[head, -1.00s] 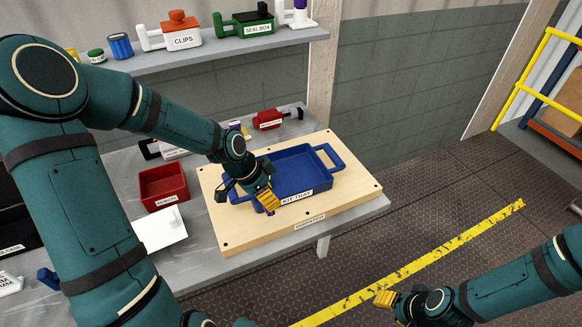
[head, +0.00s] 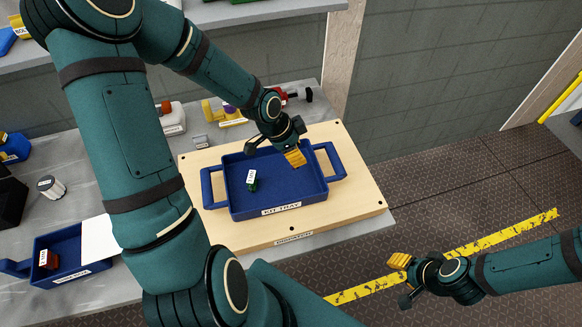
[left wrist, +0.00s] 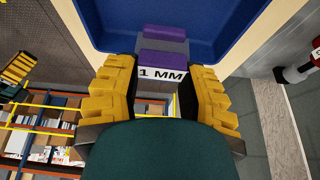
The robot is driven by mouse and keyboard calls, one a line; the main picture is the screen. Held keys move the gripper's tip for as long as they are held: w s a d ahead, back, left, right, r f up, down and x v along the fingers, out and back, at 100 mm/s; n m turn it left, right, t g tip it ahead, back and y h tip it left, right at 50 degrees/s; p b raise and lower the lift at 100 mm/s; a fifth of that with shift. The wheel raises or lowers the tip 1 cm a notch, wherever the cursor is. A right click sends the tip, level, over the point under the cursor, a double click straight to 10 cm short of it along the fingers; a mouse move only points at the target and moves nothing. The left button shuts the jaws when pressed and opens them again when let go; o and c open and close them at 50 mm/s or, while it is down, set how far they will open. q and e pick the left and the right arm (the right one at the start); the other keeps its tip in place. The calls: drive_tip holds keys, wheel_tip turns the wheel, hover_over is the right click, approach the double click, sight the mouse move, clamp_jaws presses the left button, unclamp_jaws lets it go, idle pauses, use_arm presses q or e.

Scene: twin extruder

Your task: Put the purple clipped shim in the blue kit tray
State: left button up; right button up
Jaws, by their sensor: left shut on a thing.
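My left gripper (head: 294,158) is over the back right part of the blue kit tray (head: 281,209). In the left wrist view its yellow fingers (left wrist: 160,98) are shut on the purple clipped shim (left wrist: 163,58), a grey and purple piece labelled "1 MM". The tray's blue wall and floor (left wrist: 115,25) show beyond the shim. In the head view I cannot make out the shim, and its height above the tray floor is unclear. My right gripper (head: 401,262) is out at the right, away from the tray; its finger opening cannot be judged.
A green piece with a white label (head: 252,181) stands in the tray's left part. The tray sits on a wooden board marked DISPATCH (head: 340,219). A blue bin (head: 85,268) holds a red labelled piece at the lower left. The tray's right half looks clear.

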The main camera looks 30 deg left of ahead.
use_arm(q)
wheel_tip(320, 180, down, 6)
drive_tip(key=shift+b, duration=0.6)
drive_tip(key=shift+f, duration=0.25)
drive_tip(key=shift+f, duration=0.1)
drive_tip(key=o, duration=1.2)
drive_tip(key=shift+c, duration=0.2)
